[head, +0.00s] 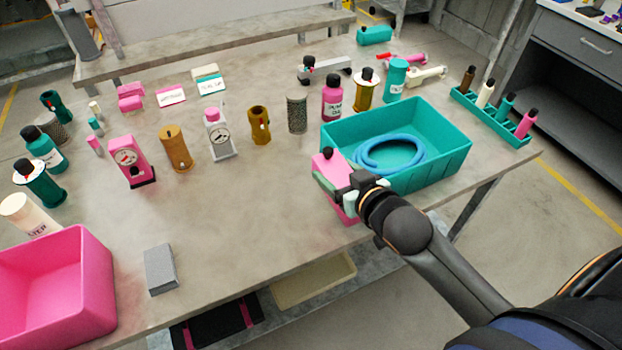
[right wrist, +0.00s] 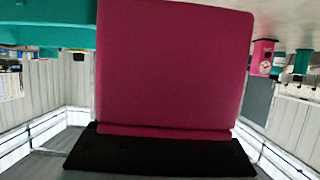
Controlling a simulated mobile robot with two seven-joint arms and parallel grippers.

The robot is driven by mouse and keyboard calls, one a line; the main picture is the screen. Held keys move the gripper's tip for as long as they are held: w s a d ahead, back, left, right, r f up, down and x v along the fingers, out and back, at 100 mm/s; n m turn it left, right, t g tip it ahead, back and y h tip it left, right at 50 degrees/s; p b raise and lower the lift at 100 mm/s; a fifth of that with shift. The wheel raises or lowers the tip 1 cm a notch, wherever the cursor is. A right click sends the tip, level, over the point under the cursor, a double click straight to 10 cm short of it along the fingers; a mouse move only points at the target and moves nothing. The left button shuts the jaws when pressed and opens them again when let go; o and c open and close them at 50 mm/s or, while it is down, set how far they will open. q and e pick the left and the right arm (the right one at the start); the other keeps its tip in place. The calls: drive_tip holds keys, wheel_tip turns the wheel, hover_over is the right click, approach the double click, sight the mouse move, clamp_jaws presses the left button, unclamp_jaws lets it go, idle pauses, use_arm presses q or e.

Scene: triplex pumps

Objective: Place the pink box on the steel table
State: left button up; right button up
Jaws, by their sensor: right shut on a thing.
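The pink box (head: 330,166) is held by my right gripper (head: 342,182) at the front left corner of the teal bin, over the near part of the steel table (head: 225,225). A small dark knob shows at its top, and the gripper hides its middle; a lower pink part shows beneath. In the right wrist view the pink box (right wrist: 172,70) fills the middle, close to the camera, with a dark strip along its lower edge. I cannot tell whether it touches the tabletop. My left gripper is not in view.
The teal bin (head: 450,152) holds a blue ring (head: 372,170). A pink bin (head: 95,270) and a grey block (head: 160,270) are at front left. Several bottles and gauges, including a pink gauge (head: 125,150), stand farther back. Bare tabletop lies left of my gripper.

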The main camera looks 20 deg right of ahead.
drive_tip(key=w+f, duration=0.2)
drive_tip(key=w, duration=0.1)
drive_tip(key=w+f, duration=0.3)
drive_tip(key=w+f+b, duration=0.1)
drive_tip(key=w+f, duration=0.1)
drive_tip(key=w, duration=0.2)
drive_tip(key=shift+a+f, duration=0.25)
drive_tip(key=shift+f, duration=0.1)
drive_tip(key=shift+w+f, duration=0.15)
drive_tip(key=shift+f, duration=0.15)
drive_tip(key=shift+f+b, duration=0.3)
drive_tip(key=shift+f, duration=1.25)
drive_tip(key=shift+f, duration=0.1)
drive_tip(key=o, duration=1.1)
drive_tip(key=shift+f, duration=0.1)
drive_tip(key=shift+c, duration=0.2)
drive_tip(key=o, duration=0.4)
